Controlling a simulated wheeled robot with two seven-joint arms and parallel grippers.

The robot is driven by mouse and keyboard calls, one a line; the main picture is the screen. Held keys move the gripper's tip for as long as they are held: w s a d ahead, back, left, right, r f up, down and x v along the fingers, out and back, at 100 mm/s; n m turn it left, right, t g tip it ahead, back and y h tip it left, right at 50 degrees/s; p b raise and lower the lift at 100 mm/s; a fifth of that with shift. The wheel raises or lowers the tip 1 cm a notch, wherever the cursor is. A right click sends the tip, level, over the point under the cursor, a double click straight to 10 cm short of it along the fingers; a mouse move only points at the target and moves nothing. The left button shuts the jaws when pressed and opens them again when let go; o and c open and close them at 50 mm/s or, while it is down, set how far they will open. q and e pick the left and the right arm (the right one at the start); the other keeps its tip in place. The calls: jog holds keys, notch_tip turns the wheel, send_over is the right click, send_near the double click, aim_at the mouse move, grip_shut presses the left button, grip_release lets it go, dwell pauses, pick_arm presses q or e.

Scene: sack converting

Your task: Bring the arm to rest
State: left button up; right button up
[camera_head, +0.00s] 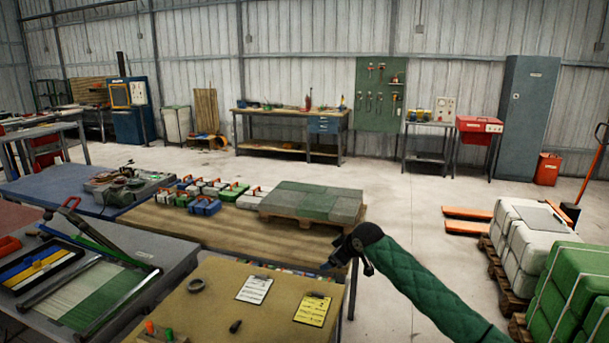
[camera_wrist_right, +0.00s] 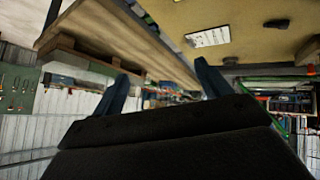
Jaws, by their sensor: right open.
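My right arm, in a green quilted sleeve, comes in from the lower right of the head view. Its black right gripper (camera_head: 328,266) hangs in the air by the right edge of the tan table (camera_head: 225,317). In the right wrist view, the two dark blue fingers of this gripper (camera_wrist_right: 163,90) stand wide apart with nothing between them. My left gripper is not in view.
A pallet of grey and green slabs (camera_head: 310,201) and several small bundles sit on the brown table behind. Two clipboards (camera_head: 313,309) lie on the tan table. Stacked white sacks (camera_head: 530,238) and green sacks (camera_head: 575,285) stand at the right. The middle floor is clear.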

jog(key=w+d+f+m+t+h, duration=0.1)
jog(key=d+f+m+t+h, duration=0.35)
jog(key=f, duration=1.15)
jog(key=s+d+f+m+g, duration=0.1)
jog(key=s+d+f, duration=0.25)
jog(key=f, duration=0.35)
jog(key=s+d+f+m+g, duration=0.1)
jog(key=s+d+f, duration=0.25)
jog(key=f, duration=0.45)
jog(key=s+f+g, duration=0.2)
jog(key=s+f, duration=0.9)
jog(key=s, duration=0.4)
jog(key=s+f+m+g, duration=0.1)
jog(key=s+f+g, duration=0.1)
jog(key=s+f, duration=0.9)
jog(key=s+f+m+g, duration=0.1)
jog(key=s+f+g, duration=0.1)
jog(key=s+f, duration=1)
jog(key=shift+s+a, duration=0.15)
jog(key=shift+s, duration=3.2)
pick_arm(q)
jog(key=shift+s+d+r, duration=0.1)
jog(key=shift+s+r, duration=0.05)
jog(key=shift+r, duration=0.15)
pick_arm(e)
jog(key=s+a+f+g, duration=0.1)
jog(key=s+f, duration=0.3)
jog(key=s, duration=1.1)
jog(key=shift+f+g, duration=0.15)
jog(key=shift+g, duration=0.4)
